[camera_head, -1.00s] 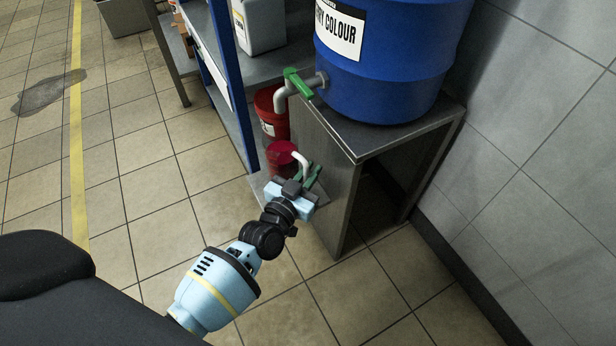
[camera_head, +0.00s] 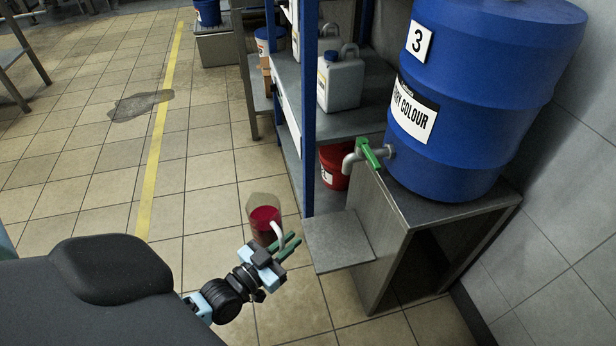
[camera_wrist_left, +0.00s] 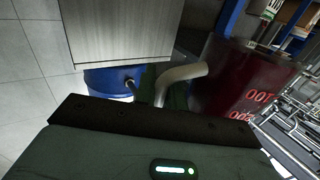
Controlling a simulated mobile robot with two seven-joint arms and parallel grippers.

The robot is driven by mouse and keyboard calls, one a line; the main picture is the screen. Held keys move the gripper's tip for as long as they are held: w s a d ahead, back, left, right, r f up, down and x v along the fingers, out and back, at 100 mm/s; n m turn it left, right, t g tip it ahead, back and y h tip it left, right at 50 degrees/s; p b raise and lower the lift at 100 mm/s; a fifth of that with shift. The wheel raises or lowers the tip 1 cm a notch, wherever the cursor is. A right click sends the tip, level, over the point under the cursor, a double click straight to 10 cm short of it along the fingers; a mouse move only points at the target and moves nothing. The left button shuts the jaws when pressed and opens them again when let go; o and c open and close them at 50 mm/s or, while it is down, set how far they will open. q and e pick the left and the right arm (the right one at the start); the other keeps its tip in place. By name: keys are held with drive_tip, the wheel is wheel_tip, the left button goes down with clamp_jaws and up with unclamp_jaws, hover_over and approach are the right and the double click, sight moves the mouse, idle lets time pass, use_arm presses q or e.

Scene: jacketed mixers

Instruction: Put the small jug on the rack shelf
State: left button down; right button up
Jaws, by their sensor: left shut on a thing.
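The small jug (camera_head: 264,222) is see-through, with red liquid in it and a pale handle. My left gripper (camera_head: 287,247) is shut on the handle with its green fingers and holds the jug over the floor, left of the drum stand. The jug looks roughly upright. In the left wrist view the jug (camera_wrist_left: 240,88) fills the right side, with red lettering on it, and its handle (camera_wrist_left: 182,78) passes by the fingers. The rack has blue posts and a grey shelf (camera_head: 352,124), beyond the jug and to its right. My right gripper is not in view.
A blue drum (camera_head: 465,110) with a green-handled tap (camera_head: 368,154) stands on a metal stand (camera_head: 440,211). A small bare platform (camera_head: 338,241) juts out from the stand. A white jerrycan (camera_head: 341,80) occupies the rack shelf; a red bucket (camera_head: 334,166) sits below.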

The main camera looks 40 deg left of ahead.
use_arm(q)
drive_tip(key=shift+s+a+r, duration=0.15)
drive_tip(key=shift+s+a, duration=0.25)
drive_tip(key=shift+s, duration=0.05)
